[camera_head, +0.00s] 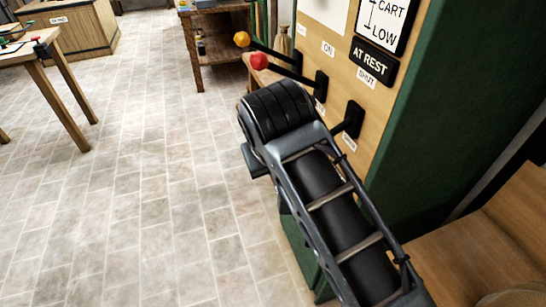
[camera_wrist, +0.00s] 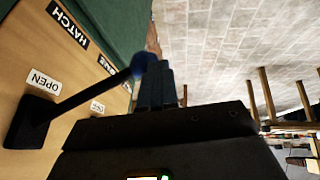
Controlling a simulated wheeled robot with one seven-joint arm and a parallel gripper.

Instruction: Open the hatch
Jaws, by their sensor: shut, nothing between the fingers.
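The hatch lever is on a light wooden panel (camera_wrist: 32,70). In the wrist view its dark arm (camera_wrist: 85,96) runs from a black mount (camera_wrist: 30,122) to a blue knob (camera_wrist: 145,63). A sign reading HATCH (camera_wrist: 68,24) and a label reading OPEN (camera_wrist: 44,80) are beside it. My gripper (camera_wrist: 158,68) is shut and empty, its fingertips right at the blue knob. I cannot tell whether they touch it. In the head view the lever's black mount (camera_head: 349,119) shows, but my arm hides its knob. No hatch door can be made out.
Two more levers, with a yellow knob (camera_head: 241,39) and a red knob (camera_head: 259,61), stick out from the same panel just beyond my arm. A wooden table (camera_head: 40,47) stands at the left and a shelf unit (camera_head: 214,48) at the back. The tiled floor (camera_head: 150,190) between is clear.

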